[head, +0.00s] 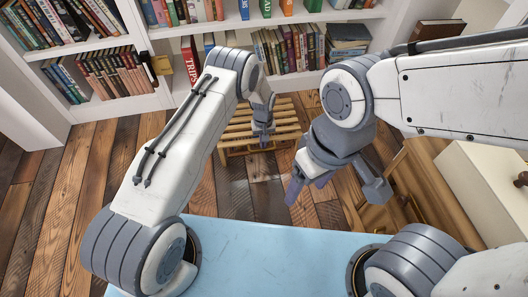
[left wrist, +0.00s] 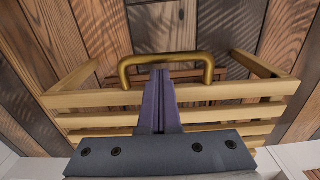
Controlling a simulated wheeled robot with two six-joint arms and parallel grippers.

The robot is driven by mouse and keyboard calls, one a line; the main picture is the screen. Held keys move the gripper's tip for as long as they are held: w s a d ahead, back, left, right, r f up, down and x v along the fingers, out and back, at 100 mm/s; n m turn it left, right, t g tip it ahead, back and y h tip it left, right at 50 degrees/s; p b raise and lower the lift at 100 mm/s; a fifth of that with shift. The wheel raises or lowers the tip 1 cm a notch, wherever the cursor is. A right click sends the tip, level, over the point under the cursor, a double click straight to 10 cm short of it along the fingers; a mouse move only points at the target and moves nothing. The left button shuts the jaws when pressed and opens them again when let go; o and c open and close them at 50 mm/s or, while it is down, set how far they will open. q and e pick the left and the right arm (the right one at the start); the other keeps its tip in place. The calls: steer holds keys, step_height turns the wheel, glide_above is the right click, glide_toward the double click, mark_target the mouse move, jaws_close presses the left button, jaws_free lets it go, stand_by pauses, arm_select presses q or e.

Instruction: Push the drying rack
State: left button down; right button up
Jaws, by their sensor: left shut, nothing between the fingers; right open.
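The drying rack (head: 238,130) is a low frame of pale wooden slats on the floor, in front of the bookshelf. In the left wrist view its slats (left wrist: 90,101) run across the picture, with a brass handle (left wrist: 185,57) standing out from them. My left gripper (head: 263,138) is shut and empty, over the rack's near side. In the left wrist view its closed fingers (left wrist: 161,76) point at the handle; I cannot tell whether they touch it. My right gripper (head: 307,190) is open and empty, to the right of the rack and nearer to me. My left arm hides part of the rack.
A tall white bookshelf (head: 105,112) full of books stands behind the rack. A light blue tabletop (head: 270,262) lies in front of me. A wooden cabinet with a pale drawer front (head: 490,190) stands at the right. Plank floor (head: 80,185) is clear at the left.

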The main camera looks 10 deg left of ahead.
arm_select(q)
steer(key=shift+w, duration=0.65)
steer(key=shift+a, duration=0.25)
arm_select(e)
steer(key=shift+w+d+f, duration=0.1)
steer(key=shift+w+d, duration=0.15)
steer(key=shift+d, duration=0.05)
arm_select(q)
steer(key=shift+a+r, duration=0.1)
steer(key=shift+a, duration=0.05)
